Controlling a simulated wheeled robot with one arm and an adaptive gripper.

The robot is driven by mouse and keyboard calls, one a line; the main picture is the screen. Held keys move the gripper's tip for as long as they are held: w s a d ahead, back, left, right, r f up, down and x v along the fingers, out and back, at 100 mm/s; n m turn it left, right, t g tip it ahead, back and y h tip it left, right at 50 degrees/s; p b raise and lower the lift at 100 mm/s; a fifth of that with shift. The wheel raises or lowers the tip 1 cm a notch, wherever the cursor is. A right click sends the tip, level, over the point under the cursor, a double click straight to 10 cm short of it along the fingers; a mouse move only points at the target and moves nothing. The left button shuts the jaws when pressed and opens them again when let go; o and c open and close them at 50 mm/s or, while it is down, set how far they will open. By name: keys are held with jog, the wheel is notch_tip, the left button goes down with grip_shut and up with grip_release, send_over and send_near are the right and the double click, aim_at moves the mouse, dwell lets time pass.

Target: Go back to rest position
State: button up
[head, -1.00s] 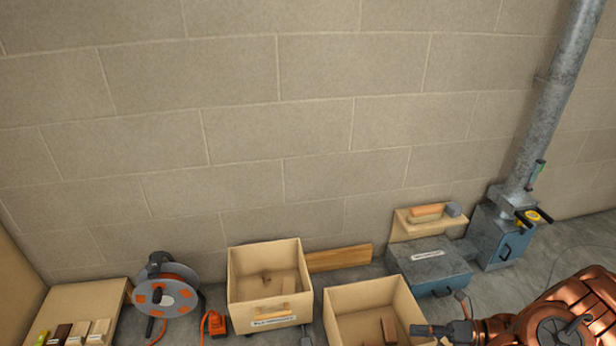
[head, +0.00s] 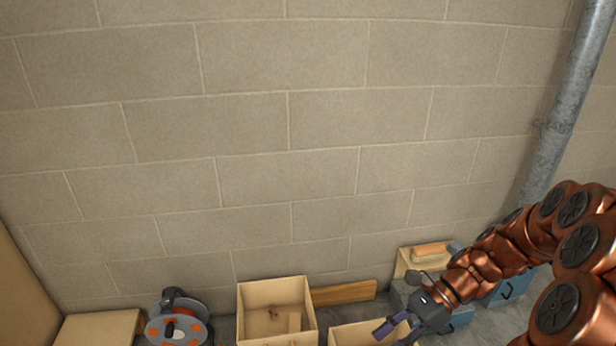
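My gripper (head: 398,333) is in the lower right of the head view, at the end of my copper-coloured arm. Its two dark fingers point down and left, with a gap between them, and no object shows in it. It appears over or in front of the right-hand open wooden box (head: 352,333), whose lower part is cut off by the picture edge. I cannot tell its exact height above that box.
Another open wooden box (head: 253,297) stands to the left, with a wooden plank (head: 343,292) behind. A cable reel (head: 180,322) stands further left. A blue case (head: 463,318) and metal pipe (head: 562,125) are at right, partly behind my arm. A block wall (head: 250,150) closes the back.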

jog(key=s+d+r+n+t+h+p, duration=0.1)
jog(key=s+r+n+h+p, duration=0.4)
jog(key=r, duration=0.7)
jog(key=s+d+r+n+t+h+p, duration=0.1)
jog(key=s+r+n+h+p, duration=0.4)
jog(key=s+r+n+p, duration=0.5)
jog(key=s+r+n, duration=0.1)
jog(key=s+r, duration=0.1)
jog(key=s, duration=0.2)
jog(key=shift+r+n+t+h, duration=0.3)
jog(key=shift+r+h, duration=0.1)
